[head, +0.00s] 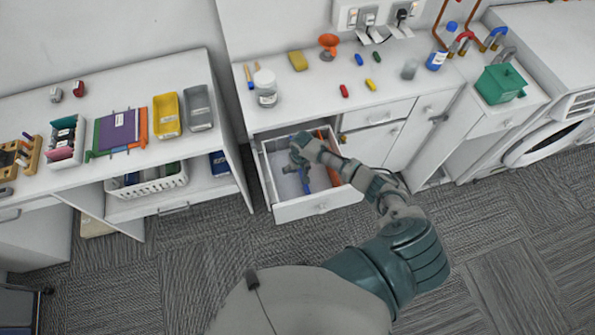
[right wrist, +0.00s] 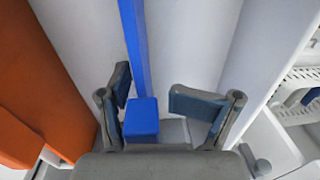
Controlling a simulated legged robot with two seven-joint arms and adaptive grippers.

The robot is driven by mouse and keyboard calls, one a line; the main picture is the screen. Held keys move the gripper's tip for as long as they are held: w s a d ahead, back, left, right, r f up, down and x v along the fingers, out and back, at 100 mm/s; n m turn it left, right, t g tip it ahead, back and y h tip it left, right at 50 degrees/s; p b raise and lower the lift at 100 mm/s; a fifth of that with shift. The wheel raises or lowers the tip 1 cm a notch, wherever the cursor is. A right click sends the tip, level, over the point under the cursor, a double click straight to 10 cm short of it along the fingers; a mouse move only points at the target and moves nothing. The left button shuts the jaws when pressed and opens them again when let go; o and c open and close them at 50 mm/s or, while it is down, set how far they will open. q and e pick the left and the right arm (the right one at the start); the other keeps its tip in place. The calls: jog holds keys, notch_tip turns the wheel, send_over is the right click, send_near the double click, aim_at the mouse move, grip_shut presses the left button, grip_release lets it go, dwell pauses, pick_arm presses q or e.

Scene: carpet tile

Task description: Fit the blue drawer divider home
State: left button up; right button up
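The blue drawer divider (head: 305,181) stands in the open white drawer (head: 301,208). In the right wrist view it is a long blue strip (right wrist: 136,45) with a blue block (right wrist: 142,120) at its near end. My right gripper (head: 299,152) reaches into the drawer from above. In the right wrist view its two fingers (right wrist: 162,103) are apart. The block lies between them, close to the left finger, with a clear gap to the right finger. The divider's lower edge and any slots are hidden. My left gripper is in neither view.
An orange-red item (head: 333,170) lies along the drawer's right side and shows large in the right wrist view (right wrist: 35,95). The counter above holds a white jar (head: 265,88) and an orange funnel (head: 328,44). A white basket (head: 150,184) sits on the left shelf.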

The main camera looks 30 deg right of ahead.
jog(key=shift+o, duration=0.9)
jog(key=r, duration=1.2)
jog(key=shift+s+d, duration=0.15)
jog(key=shift+d, duration=0.25)
jog(key=shift+f, duration=0.1)
